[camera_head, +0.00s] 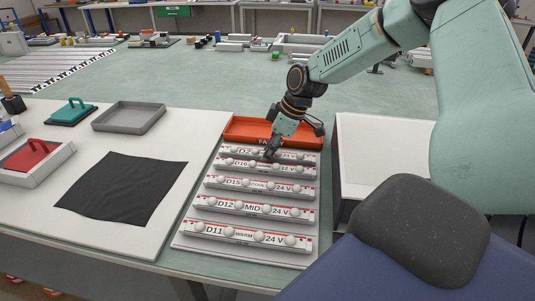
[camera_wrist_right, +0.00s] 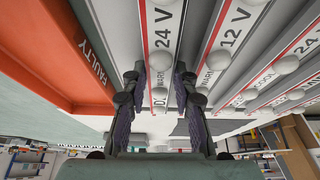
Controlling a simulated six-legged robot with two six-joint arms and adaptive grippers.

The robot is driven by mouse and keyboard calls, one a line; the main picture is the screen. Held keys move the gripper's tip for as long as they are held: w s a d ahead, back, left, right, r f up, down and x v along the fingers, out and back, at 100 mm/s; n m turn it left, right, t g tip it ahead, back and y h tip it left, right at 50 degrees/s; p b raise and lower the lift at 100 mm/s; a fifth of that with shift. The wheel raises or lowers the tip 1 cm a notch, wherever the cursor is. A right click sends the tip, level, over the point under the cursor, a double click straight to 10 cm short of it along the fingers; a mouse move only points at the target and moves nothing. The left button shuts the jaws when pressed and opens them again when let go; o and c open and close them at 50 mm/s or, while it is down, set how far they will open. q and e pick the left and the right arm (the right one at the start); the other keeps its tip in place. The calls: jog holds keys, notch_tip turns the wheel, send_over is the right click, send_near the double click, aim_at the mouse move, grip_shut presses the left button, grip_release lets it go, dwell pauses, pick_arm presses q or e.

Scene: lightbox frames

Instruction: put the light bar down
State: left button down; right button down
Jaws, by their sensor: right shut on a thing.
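My right gripper (camera_head: 271,152) is shut on the farthest light bar (camera_head: 240,151), a pale bar with round bulbs, a red stripe and a "24 V" label. The wrist view shows the fingers (camera_wrist_right: 160,78) on both sides of this bar (camera_wrist_right: 164,28), covering part of its label. The bar lies level along the far edge of the white board (camera_head: 200,243), just in front of the orange "FAULTY" tray (camera_head: 232,129). I cannot tell whether it touches the board. My left gripper is not in view.
Bars D16 (camera_head: 302,171), D15 (camera_head: 215,182), D12 (camera_head: 208,204) and D11 (camera_head: 200,229) lie in parallel rows nearer me. The orange tray looks empty where visible. A black cloth (camera_head: 122,188) and grey tray (camera_head: 130,117) are left; an open white box (camera_head: 385,150) is right.

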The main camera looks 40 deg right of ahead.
jog(key=shift+r, duration=0.2)
notch_tip(320, 180, up, 9)
jog(key=shift+r+p, duration=0.1)
jog(key=shift+p, duration=1.15)
jog(key=shift+w+d+r, duration=0.1)
jog(key=shift+d, duration=0.25)
jog(key=shift+w+d+b, duration=2.6)
jog(key=shift+w+d, duration=1.4)
jog(key=shift+d, duration=0.85)
notch_tip(320, 180, down, 10)
jog(key=shift+b, duration=0.95)
